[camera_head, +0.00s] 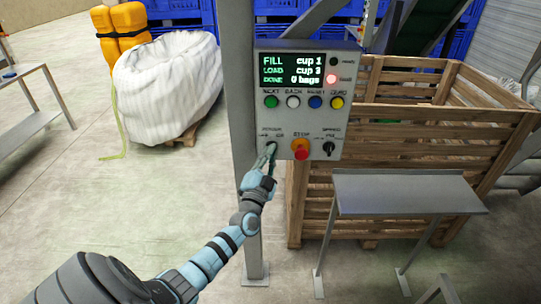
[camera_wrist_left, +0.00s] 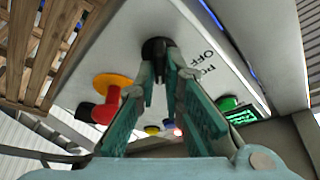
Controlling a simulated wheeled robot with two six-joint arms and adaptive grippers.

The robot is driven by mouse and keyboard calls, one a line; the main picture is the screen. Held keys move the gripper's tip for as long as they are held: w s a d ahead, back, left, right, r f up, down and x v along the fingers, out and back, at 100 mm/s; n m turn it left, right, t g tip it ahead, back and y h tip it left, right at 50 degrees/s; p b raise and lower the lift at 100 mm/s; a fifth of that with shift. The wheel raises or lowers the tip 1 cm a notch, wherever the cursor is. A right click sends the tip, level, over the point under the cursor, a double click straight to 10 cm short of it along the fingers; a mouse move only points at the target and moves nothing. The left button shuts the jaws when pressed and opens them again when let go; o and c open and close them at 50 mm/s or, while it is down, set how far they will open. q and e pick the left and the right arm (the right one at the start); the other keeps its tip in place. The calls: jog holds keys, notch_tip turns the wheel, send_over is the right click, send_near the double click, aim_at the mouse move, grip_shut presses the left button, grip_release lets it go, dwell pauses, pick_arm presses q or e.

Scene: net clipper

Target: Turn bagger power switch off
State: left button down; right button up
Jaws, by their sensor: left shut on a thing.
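The bagger control panel (camera_head: 297,112) is a grey box on a grey post, with a lit screen (camera_head: 293,69) reading FILL cup 1, LOAD cup 3, DONE 0 bags. The power switch is a black knob (camera_wrist_left: 157,48) at the panel's lower left, beside printed lettering that includes OFF. My left gripper (camera_head: 270,152) is at this knob, its fingertips shut on it in the left wrist view (camera_wrist_left: 160,70). The fingers hide part of the knob, and I cannot tell its exact setting. My right gripper is not in view.
A red stop button on a yellow base (camera_head: 300,149) and a black speed knob (camera_head: 328,148) sit right of the power switch. Several coloured buttons are above. A wooden crate (camera_head: 400,120) and small metal table (camera_head: 405,192) stand right; a white sack (camera_head: 165,85) stands left.

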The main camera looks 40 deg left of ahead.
pick_arm(q)
jog(key=shift+n, duration=0.5)
jog(key=shift+w+d+f+n+g+y, duration=0.1)
jog(key=shift+n+g+y, duration=1.25)
jog(key=shift+n, duration=2.65)
jog(key=shift+d+r+n+g+y, duration=0.1)
jog(key=shift+n+g+y, duration=1.3)
jog(key=shift+n, duration=2.6)
jog(key=shift+w+d+f+n+g+y, duration=0.1)
jog(key=shift+n+g+y, duration=0.65)
jog(key=shift+n+y, duration=2.25)
jog(key=n+h, duration=0.2)
jog(key=shift+n, duration=0.3)
jog(key=c, duration=1.7)
grip_release()
jog(key=v, duration=1.2)
